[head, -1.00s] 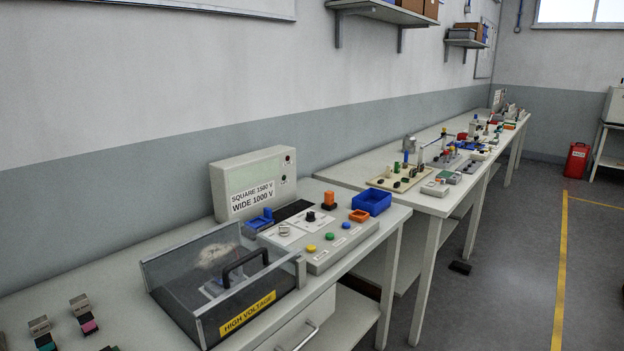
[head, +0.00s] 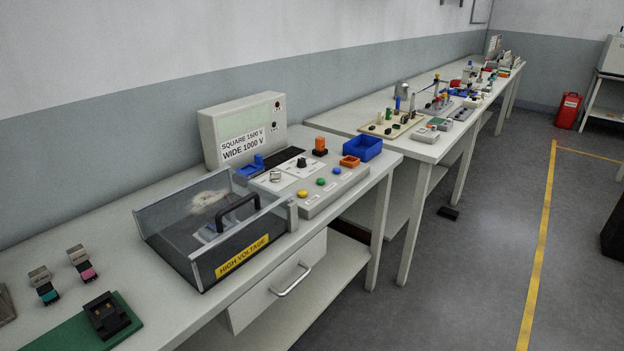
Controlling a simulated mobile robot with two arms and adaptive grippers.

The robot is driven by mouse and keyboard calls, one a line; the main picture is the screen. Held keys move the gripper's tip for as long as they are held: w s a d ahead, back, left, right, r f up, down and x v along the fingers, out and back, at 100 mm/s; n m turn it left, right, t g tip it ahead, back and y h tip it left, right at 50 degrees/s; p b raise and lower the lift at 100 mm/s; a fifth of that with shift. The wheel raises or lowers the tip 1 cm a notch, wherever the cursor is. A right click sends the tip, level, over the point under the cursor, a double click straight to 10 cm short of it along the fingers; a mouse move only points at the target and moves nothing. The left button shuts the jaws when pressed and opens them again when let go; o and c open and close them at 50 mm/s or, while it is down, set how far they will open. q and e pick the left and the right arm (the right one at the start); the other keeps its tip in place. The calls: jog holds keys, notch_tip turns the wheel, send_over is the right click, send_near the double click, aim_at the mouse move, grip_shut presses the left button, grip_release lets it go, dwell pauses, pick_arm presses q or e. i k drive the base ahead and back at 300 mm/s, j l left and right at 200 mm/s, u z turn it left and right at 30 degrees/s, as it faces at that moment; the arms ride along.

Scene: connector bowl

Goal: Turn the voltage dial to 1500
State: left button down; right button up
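The tester's control panel (head: 323,190) sits on the near bench. It carries a black dial (head: 301,162) on a white plate and a pale, silvery knob (head: 275,176) on another white plate. Which of them is the voltage dial, and where either points, is too small to read. Yellow, green and blue buttons line the panel's front. Behind stands a grey box (head: 209,131) with a label reading "SQUARE 1500 V" and "WIDE 1000 V". Neither of my grippers is in view.
A clear-walled test box (head: 171,238) with a black handle and a "HIGH VOLTAGE" label stands left of the panel. A blue bin (head: 362,148) and small connectors (head: 80,262) are on the bench. Floor (head: 440,280) to the right is open.

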aim_at(302, 162)
jog(key=i+l+u, duration=0.1)
jog(key=u, duration=0.8)
jog(key=i+l+u, duration=0.15)
jog(key=l+u, duration=0.25)
jog(key=l, duration=0.3)
jog(key=l+u, duration=0.4)
jog(key=l, duration=0.25)
jog(key=l+u, duration=0.4)
jog(key=l, duration=0.35)
